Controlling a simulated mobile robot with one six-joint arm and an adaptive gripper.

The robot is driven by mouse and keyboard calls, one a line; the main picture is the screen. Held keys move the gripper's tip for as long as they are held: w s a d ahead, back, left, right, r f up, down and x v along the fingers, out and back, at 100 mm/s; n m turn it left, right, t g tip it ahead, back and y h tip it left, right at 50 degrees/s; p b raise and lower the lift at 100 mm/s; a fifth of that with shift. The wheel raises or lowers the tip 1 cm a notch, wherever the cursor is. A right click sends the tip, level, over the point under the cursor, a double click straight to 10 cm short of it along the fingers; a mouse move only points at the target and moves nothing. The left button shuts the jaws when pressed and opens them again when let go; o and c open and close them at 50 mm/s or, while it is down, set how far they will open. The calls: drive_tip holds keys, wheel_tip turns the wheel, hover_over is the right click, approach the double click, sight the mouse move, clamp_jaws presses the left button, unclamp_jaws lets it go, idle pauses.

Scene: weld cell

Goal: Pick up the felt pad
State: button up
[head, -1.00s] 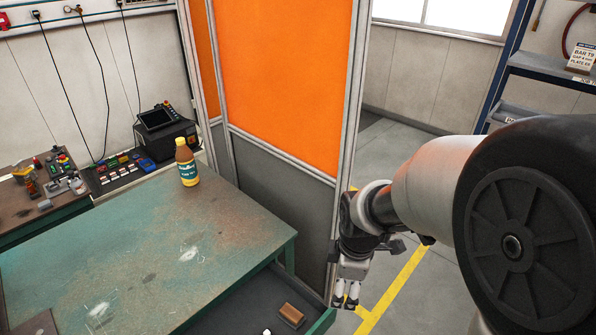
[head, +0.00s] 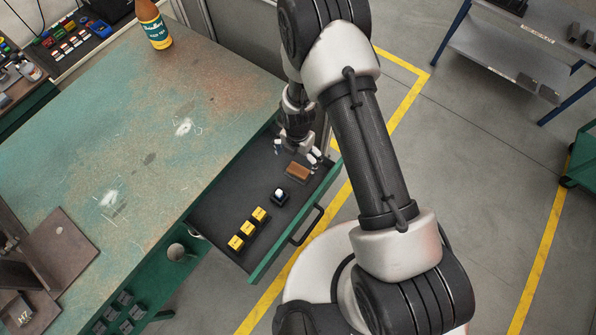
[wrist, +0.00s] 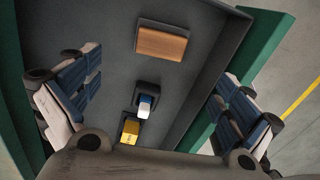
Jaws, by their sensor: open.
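A brown block with a dark edge, which looks like the felt pad (head: 298,172), lies in the open drawer (head: 222,212) near its far end. It also shows in the wrist view as the brown-topped felt pad (wrist: 162,42), at upper centre. My gripper (head: 297,151) is over the far end of the drawer, close to the pad in the head view. In the wrist view my gripper (wrist: 155,105) has its fingers spread wide at left and right, with nothing held. The pad shows ahead of the fingers, untouched as far as I can see. The exact height gap is unclear.
A small dark holder with a white-and-blue item (head: 279,195) and several yellow blocks (head: 248,229) share the drawer. The drawer walls stand close around. A brown bottle (head: 153,25) is on the green workbench (head: 110,150). Floor lies open to the right, before a shelf (head: 510,55).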

drive_tip(key=b, duration=0.2)
hover_over(299, 170)
drive_tip(key=f, duration=0.6)
drive_tip(key=shift+s+a, duration=0.1)
drive_tip(key=shift+a, duration=0.1)
wheel_tip(299, 170, down, 5)
drive_tip(key=shift+d+f+b, duration=0.15)
drive_tip(key=shift+b, duration=0.8)
drive_tip(key=shift+c, duration=0.5)
drive_tip(key=c, duration=1.3)
